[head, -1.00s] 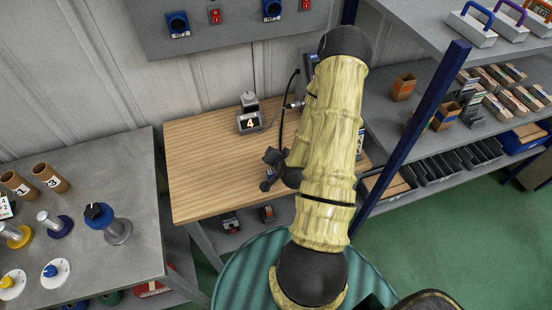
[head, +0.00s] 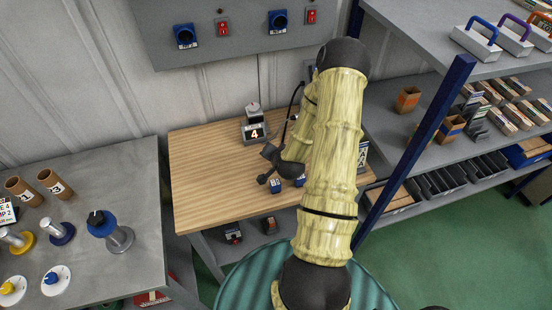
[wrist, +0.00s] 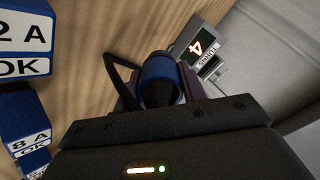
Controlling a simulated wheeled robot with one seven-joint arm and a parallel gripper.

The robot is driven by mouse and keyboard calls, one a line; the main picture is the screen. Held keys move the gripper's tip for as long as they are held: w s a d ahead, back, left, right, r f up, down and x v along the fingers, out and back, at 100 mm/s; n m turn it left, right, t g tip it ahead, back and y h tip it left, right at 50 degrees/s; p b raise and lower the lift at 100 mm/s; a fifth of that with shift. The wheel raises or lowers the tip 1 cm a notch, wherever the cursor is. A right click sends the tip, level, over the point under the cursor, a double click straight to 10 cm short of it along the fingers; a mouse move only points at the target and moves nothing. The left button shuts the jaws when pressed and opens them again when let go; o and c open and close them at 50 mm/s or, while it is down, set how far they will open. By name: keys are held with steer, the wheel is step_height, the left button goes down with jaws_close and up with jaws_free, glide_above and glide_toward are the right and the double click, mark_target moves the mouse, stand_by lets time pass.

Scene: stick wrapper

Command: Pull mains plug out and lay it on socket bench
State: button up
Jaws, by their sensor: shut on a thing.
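My gripper (wrist: 160,92) is shut on the mains plug (wrist: 162,68), a dark plug with a blue ring, between purple fingers in the wrist view. A black cable (wrist: 109,50) curves away to its left. Wood of the socket bench (head: 215,165) lies behind the plug in the wrist view.
Blue and white labelled blocks (wrist: 24,40) stand left of my gripper there. The bench's left part is clear. A blue shelf post (head: 420,150) rises at the right.

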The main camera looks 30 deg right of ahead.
steer(key=w, duration=0.1)
steer(key=w+d, duration=0.1)
steer(key=w, duration=0.1)
steer(key=shift+w, duration=0.1)
steer(key=shift+f+b, duration=0.55)
steer(key=shift+f, duration=0.3)
steer(key=o, duration=1.3)
steer(key=shift+c, duration=0.2)
steer(key=p+v, duration=1.5)
steer(key=v, duration=0.2)
steer(key=shift+s+r+p, duration=0.2)
steer(key=shift+s+p, duration=0.05)
steer(key=shift+p, duration=0.15)
